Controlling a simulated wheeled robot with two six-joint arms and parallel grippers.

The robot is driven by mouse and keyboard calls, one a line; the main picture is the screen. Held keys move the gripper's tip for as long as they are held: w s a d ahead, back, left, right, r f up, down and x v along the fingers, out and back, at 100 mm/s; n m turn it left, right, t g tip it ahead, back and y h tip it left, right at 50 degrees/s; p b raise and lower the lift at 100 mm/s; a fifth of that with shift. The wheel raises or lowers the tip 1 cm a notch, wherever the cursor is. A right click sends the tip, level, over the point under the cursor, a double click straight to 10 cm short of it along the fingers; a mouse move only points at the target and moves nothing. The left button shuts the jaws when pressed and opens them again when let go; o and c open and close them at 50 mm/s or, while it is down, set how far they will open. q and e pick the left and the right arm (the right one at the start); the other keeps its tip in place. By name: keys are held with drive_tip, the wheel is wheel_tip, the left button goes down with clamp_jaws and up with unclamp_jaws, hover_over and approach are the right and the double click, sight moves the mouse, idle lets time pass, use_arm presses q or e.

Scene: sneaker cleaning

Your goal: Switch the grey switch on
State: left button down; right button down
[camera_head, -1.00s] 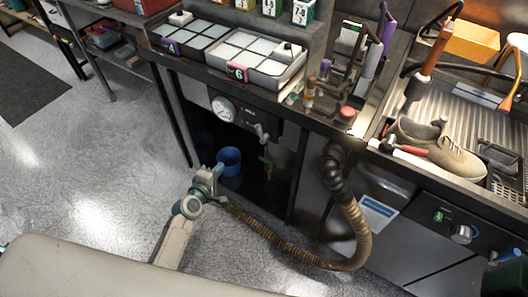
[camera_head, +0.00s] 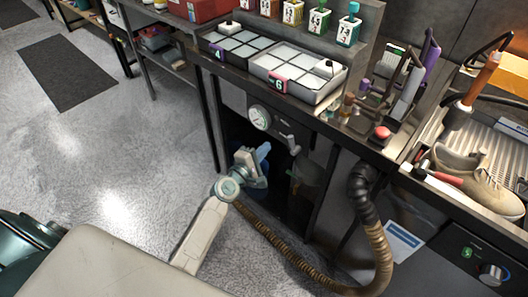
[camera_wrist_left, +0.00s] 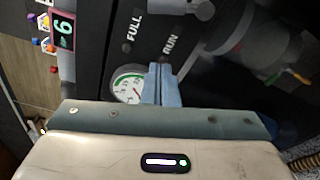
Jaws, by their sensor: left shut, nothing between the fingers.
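The grey switch (camera_head: 288,141) is a small grey lever on the dark panel under the bench, to the right of the round gauge (camera_head: 260,117). It slants down to the right. My right gripper is not in view.
The bench edge with a tray labelled 6 (camera_head: 297,90) overhangs the panel. A ribbed brown hose (camera_head: 270,243) runs below and to the right of my left arm. Open floor (camera_head: 120,150) is at the left.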

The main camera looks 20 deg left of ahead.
use_arm(q)
drive_tip(key=x, duration=0.6)
drive_tip(key=d, duration=0.1)
drive_tip(key=p, duration=0.1)
drive_tip(key=s+d+r, duration=0.1)
drive_tip(key=shift+d+p, duration=0.35)
drive_tip(key=shift+s+d, duration=0.2)
drive_tip(key=shift+d, duration=0.2)
drive_tip(key=shift+d+r+m, duration=0.1)
drive_tip(key=shift+m, duration=0.2)
